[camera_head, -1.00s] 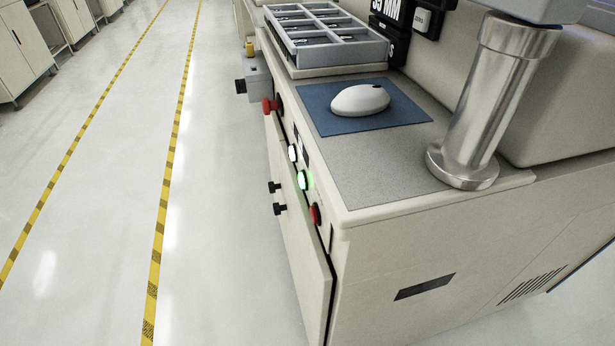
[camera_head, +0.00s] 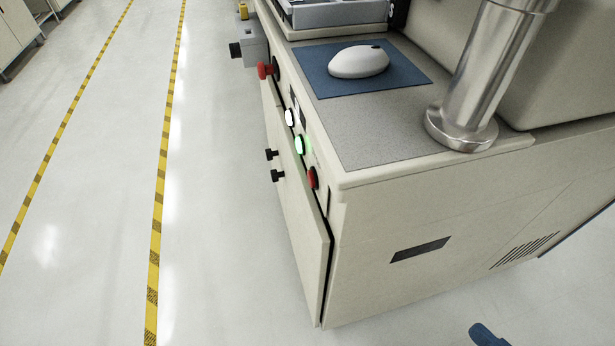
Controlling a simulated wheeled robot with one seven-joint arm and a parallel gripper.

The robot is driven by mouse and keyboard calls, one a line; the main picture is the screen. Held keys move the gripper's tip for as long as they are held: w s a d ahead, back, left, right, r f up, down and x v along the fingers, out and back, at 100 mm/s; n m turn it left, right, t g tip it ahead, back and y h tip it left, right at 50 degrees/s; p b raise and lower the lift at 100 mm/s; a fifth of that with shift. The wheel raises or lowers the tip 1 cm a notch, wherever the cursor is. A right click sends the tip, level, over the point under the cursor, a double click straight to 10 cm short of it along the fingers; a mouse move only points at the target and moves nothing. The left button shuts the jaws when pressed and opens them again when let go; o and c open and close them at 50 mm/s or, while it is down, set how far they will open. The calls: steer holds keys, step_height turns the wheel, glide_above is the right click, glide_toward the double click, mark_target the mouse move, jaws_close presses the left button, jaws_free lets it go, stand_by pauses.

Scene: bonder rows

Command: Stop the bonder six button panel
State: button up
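The bonder's button panel is on the narrow front face of the beige machine (camera_head: 420,225), seen at a steep angle. From far to near it carries a red mushroom button (camera_head: 264,70), a white button (camera_head: 289,117), a green button (camera_head: 299,145) that glows, and a red button (camera_head: 312,178) nearest the corner. Labels are too small to read. My gripper is not clearly in view; a dark blue rounded piece at the bottom right edge cannot be identified.
A white mouse (camera_head: 359,62) lies on a blue mat (camera_head: 412,70) on the worktop. A metal post (camera_head: 480,85) stands at its right. A grey box (camera_head: 253,45) juts out at the far end. The floor left of the machine is clear, with yellow-black lines (camera_head: 158,210).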

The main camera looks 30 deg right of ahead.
jaws_close()
stand_by(1.5)
